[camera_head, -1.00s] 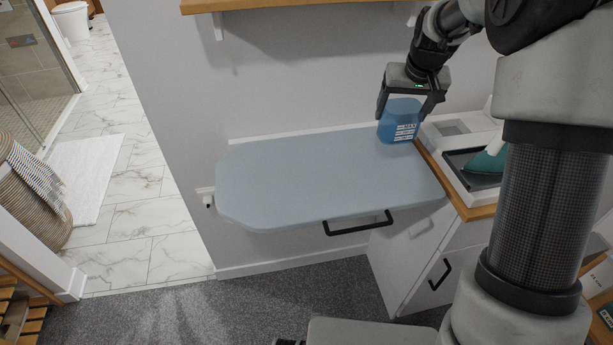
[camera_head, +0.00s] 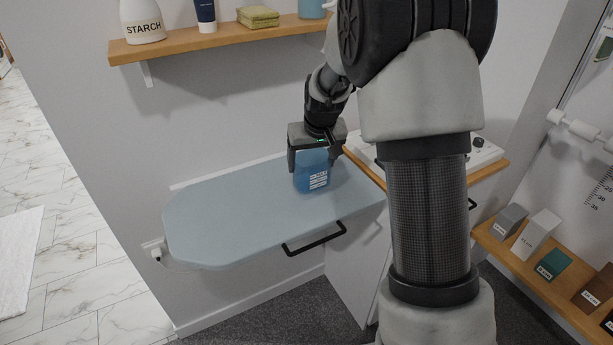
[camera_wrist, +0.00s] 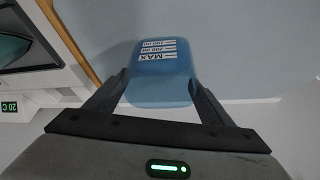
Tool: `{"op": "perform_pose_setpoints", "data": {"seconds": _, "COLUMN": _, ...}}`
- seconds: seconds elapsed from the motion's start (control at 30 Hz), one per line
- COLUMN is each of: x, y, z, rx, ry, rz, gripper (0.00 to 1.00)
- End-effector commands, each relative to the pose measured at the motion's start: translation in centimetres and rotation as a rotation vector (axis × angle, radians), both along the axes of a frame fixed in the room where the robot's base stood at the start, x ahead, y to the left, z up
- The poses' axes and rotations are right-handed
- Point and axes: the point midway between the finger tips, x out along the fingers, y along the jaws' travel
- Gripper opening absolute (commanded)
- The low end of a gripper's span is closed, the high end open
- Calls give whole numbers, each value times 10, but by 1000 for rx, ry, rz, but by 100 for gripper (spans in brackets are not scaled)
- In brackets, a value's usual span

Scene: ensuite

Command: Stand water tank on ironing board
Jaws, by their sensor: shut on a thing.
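The water tank (camera_head: 311,176) is a blue, translucent container with white level marks and a MAX label. It is upright at the right part of the ironing board (camera_head: 225,215), a pale blue-grey padded board folded out from the wall. My gripper (camera_head: 317,158) comes from above and is shut on the tank's upper part. In the wrist view the tank (camera_wrist: 160,72) sits between the two fingers. The tank's base looks at or just above the board; I cannot tell whether it touches.
A wooden counter (camera_head: 365,165) with a white unit stands right of the board, partly behind my arm. A low shelf (camera_head: 545,275) carries several boxes. The board's left and middle are clear.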

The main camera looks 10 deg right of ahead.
Motion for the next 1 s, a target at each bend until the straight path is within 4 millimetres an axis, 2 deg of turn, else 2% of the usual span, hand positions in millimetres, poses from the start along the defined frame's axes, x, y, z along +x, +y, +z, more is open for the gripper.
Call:
{"op": "perform_pose_setpoints", "data": {"seconds": 0.33, "x": 0, "y": 0, "z": -38, "rx": 0, "ry": 2, "rz": 0, "gripper": 49}}
{"op": "perform_pose_setpoints", "data": {"seconds": 0.73, "x": 0, "y": 0, "z": -44, "rx": 0, "ry": -1, "rz": 0, "gripper": 49}}
{"op": "perform_pose_setpoints", "data": {"seconds": 0.77, "x": 0, "y": 0, "z": -44, "rx": 0, "ry": -1, "rz": 0, "gripper": 77}}
{"op": "perform_pose_setpoints", "data": {"seconds": 0.8, "x": 0, "y": 0, "z": -43, "rx": 0, "ry": -1, "rz": 0, "gripper": 84}}
{"op": "perform_pose_setpoints", "data": {"seconds": 0.87, "x": 0, "y": 0, "z": -43, "rx": 0, "ry": 0, "rz": 0, "gripper": 94}}
{"op": "perform_pose_setpoints", "data": {"seconds": 1.0, "x": 0, "y": 0, "z": -43, "rx": 0, "ry": 0, "rz": 0, "gripper": 94}}
